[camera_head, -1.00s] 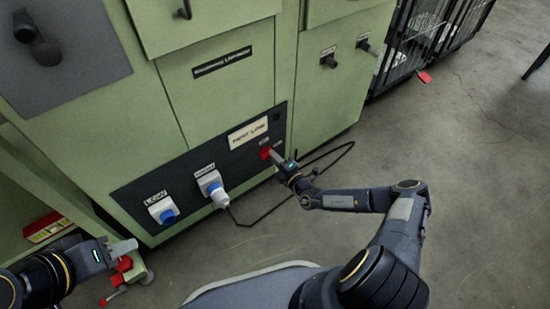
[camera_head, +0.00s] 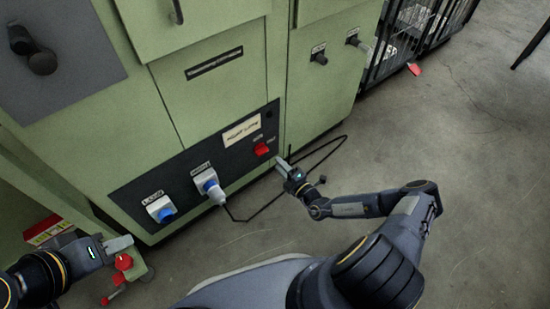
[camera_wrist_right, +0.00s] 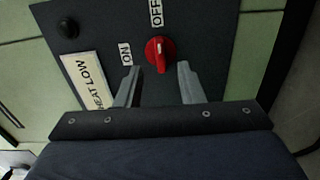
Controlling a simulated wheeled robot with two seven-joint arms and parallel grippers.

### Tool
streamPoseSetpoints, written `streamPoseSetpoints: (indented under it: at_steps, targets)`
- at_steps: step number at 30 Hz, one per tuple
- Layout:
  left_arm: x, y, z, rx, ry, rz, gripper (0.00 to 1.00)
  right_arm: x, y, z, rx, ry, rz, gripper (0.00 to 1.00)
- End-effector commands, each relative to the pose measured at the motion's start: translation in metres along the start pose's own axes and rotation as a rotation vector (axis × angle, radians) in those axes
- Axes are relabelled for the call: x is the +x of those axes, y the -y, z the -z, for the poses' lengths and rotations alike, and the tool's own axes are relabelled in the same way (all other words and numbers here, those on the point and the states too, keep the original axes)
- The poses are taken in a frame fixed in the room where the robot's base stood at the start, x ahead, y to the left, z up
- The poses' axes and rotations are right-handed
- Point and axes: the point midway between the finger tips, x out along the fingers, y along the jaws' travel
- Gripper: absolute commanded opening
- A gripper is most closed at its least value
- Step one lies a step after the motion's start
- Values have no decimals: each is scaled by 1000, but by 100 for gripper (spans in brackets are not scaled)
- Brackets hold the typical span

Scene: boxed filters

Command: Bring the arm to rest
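My right gripper (camera_wrist_right: 158,88) is open and empty in the right wrist view, its two fingers apart in front of a red knob (camera_wrist_right: 159,50) on a dark panel marked ON and OFF. The knob lies just beyond the fingertips and is not gripped. In the head view the right gripper (camera_head: 283,163) is a little below and right of the red knob (camera_head: 262,149), clear of it. My left gripper (camera_head: 120,243) is at the lower left in the head view, near a red valve-like part (camera_head: 123,262); its finger opening cannot be made out.
A green cabinet (camera_head: 215,95) fills the left and middle. Its dark lower panel holds a blue socket (camera_head: 160,209) and a plugged-in connector (camera_head: 211,187) with a black cable (camera_head: 270,204) on the floor. Concrete floor (camera_head: 450,130) is open at the right.

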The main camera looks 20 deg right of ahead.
Motion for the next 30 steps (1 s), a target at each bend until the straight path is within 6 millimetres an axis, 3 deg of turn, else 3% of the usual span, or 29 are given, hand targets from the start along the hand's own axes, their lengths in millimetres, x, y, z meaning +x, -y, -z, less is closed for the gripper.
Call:
streamPoseSetpoints:
  at_steps: [20,23,25,30]
  targets:
    - [-1,-1,1,0,0,0,36,-6,-3,0,-14,-10,-3,35]
    - [-1,-1,1,0,0,0,36,-2,-21,1,-107,-71,-23,35]
    - [-2,-1,1,0,0,0,36,0,-46,4,-238,-159,-53,35]
    - [-1,-1,1,0,0,0,36,-2,-127,28,-704,-460,-178,35]
